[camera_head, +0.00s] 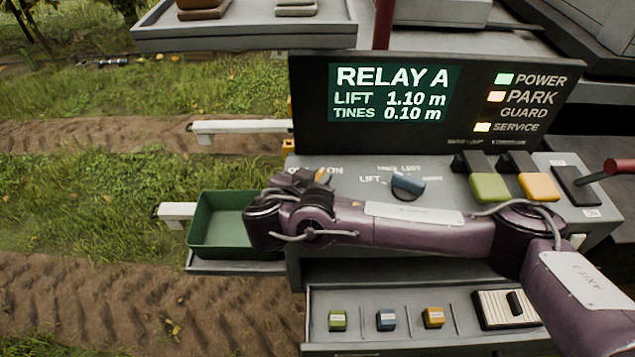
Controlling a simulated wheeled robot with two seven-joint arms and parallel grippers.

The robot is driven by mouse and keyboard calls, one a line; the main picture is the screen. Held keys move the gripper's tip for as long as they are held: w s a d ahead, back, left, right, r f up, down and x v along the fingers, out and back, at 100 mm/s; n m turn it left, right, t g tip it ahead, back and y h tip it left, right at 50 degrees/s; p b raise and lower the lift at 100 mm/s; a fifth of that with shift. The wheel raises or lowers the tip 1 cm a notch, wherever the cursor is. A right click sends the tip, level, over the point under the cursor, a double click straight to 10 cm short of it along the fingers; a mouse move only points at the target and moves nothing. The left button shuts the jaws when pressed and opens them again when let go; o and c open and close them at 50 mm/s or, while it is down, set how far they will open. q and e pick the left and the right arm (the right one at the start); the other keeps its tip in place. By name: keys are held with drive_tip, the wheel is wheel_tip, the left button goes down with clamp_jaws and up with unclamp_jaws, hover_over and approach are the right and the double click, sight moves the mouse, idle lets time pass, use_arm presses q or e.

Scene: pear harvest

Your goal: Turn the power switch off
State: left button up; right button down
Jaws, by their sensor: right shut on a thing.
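The power switch (323,176) is at the left end of the console's sloped panel, by the partly covered OFF/ON label. Only a small yellowish part of it shows, and its setting cannot be read. My right gripper (316,178) is at the switch and shut on it; my purple right arm comes in from the right and hides much of the contact. The POWER lamp (504,79) on the dark display board is lit green. My left gripper is not in view.
A blue lift knob (408,186), a green button (489,187), an orange button (538,186) and a red-handled lever (617,167) are on the panel. A green bin (216,222) stands left. A lower tray (370,340) holds small coloured blocks.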

drive_tip(key=n+y+b, duration=0.2)
drive_tip(key=b, duration=0.3)
drive_tip(key=f+n+t+y+b, duration=0.1)
drive_tip(key=n+y+b, duration=0.1)
drive_tip(key=b, duration=0.4)
drive_tip(key=shift+y, duration=0.5)
drive_tip(key=shift+r+n+y+b, duration=0.15)
drive_tip(key=shift+n+y+b, duration=0.35)
drive_tip(key=shift+n, duration=0.1)
drive_tip(key=shift+r+n+y, duration=0.2)
drive_tip(key=shift+n+y, duration=0.3)
drive_tip(key=n+y+p, duration=0.1)
drive_tip(key=p, duration=0.1)
drive_tip(key=n+y+p, duration=0.1)
drive_tip(key=y+p, duration=0.1)
drive_tip(key=n+y+p, duration=0.1)
drive_tip(key=n+p, duration=0.1)
drive_tip(key=shift+r+g+p, duration=0.3)
drive_tip(key=shift+r+g, duration=0.05)
drive_tip(key=shift+g, duration=0.05)
drive_tip(key=shift+a+f+n+g+y+p, duration=0.1)
drive_tip(key=shift+f+n+g+y+p, duration=0.1)
drive_tip(key=shift+n+g+y+p, duration=0.4)
drive_tip(key=shift+y, duration=0.3)
drive_tip(key=c, duration=1.3)
unclamp_jaws()
